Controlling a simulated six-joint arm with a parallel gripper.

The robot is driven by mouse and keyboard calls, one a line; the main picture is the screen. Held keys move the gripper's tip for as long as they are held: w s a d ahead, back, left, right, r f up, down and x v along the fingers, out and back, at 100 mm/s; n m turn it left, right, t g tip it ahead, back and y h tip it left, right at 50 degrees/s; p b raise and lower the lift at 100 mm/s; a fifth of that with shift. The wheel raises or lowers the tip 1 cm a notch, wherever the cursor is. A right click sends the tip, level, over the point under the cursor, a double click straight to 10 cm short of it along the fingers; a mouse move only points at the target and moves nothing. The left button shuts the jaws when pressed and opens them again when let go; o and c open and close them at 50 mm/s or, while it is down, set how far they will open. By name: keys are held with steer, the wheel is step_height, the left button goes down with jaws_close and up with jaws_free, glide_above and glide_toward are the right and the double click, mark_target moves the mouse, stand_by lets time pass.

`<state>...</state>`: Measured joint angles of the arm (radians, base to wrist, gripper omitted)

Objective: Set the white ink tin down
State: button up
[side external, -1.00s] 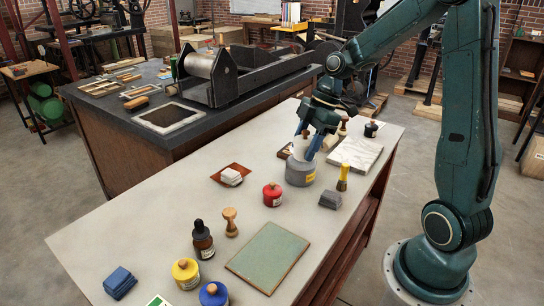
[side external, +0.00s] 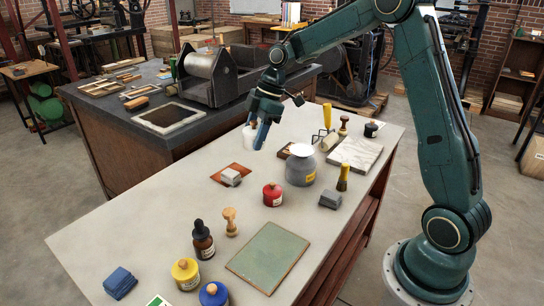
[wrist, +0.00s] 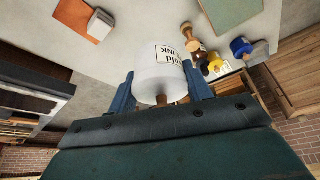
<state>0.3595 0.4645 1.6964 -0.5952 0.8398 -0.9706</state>
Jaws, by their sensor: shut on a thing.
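My gripper (side external: 264,122) is shut on the white ink tin (side external: 248,137) and holds it in the air above the table, near its back edge. In the wrist view the white tin (wrist: 160,70) sits between my two blue fingers, its black-lettered label partly showing and its wooden knob pointing toward the wrist. In the side view my fingers hide part of the tin.
The table's left middle is clear.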

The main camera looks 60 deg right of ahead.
steer(key=w+a, duration=1.1)
steer(key=shift+f, duration=0.2)
steer(key=shift+a+f, duration=0.1)
steer(key=shift+f, duration=0.05)
step_height(320, 180, down, 20)
steer(key=shift+r, duration=0.15)
stand_by(0.5)
steer(key=o, duration=1.1)
steer(key=shift+f, duration=0.2)
steer(key=shift+o, duration=0.2)
steer(key=shift+r, duration=0.1)
